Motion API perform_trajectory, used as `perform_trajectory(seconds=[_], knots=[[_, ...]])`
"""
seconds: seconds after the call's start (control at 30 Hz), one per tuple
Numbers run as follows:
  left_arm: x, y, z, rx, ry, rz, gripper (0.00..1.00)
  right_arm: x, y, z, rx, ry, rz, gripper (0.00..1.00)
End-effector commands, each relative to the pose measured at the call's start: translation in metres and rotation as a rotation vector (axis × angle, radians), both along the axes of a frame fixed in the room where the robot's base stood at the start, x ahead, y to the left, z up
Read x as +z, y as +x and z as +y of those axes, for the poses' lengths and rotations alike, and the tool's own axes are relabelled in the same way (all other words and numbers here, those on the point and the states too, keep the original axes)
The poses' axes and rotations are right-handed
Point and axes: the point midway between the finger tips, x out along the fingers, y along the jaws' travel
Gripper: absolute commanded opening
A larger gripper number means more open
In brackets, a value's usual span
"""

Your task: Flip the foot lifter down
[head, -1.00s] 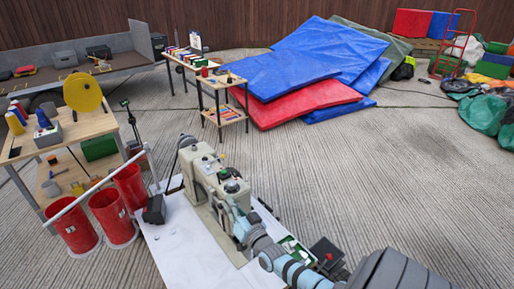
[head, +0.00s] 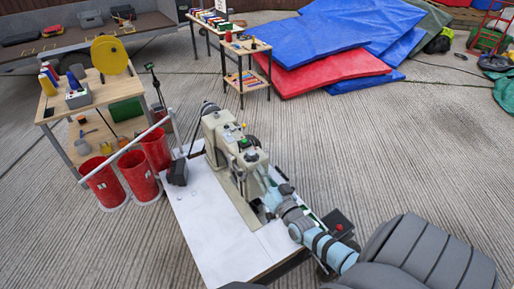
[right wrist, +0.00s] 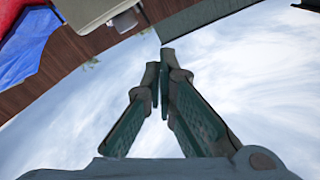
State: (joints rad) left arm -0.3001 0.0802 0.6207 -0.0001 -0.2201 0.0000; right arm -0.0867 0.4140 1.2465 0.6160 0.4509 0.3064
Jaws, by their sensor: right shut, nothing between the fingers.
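The beige sewing machine (head: 222,145) stands on a white-topped table (head: 205,225). My right arm comes in from the lower right, and my right gripper (head: 268,192) is at the machine's near end, hiding part of it. In the right wrist view the two fingers of this gripper (right wrist: 164,72) are shut with nothing between them. A beige part of the machine (right wrist: 88,10) shows beyond and above the fingertips there, with a small pale piece on its edge (right wrist: 124,22). I cannot tell whether that piece is the foot lifter. My left gripper is out of view.
Red bins (head: 105,184) stand left of the sewing table, below a slanting white bar. A wooden workbench (head: 95,110) with spools is behind them. A dark box with a red button (head: 338,226) is beside my right arm. Blue mats (head: 355,25) lie behind; open floor is right of the machine.

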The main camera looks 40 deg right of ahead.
Motion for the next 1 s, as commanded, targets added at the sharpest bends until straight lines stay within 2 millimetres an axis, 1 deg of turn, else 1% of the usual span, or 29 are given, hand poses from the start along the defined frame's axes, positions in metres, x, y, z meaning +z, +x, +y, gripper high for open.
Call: perform_trajectory(seconds=[0.03,0.13,0.23,0.33,0.47,1.0], knots=[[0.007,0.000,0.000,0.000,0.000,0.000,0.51,0.001,-0.012,0.003,0.001,0.000,0.004,0.00],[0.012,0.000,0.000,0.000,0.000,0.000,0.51,-0.001,-0.033,0.007,0.001,0.000,0.003,0.00],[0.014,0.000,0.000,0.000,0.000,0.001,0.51,-0.003,-0.049,0.011,0.001,0.001,0.001,0.00],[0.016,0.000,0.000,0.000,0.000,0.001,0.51,-0.004,-0.059,0.013,0.000,0.001,0.000,0.00],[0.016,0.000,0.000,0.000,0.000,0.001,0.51,-0.005,-0.064,0.014,0.000,0.001,-0.002,0.00],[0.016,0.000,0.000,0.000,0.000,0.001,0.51,-0.007,-0.063,0.015,0.001,-0.010,0.010,0.00]])
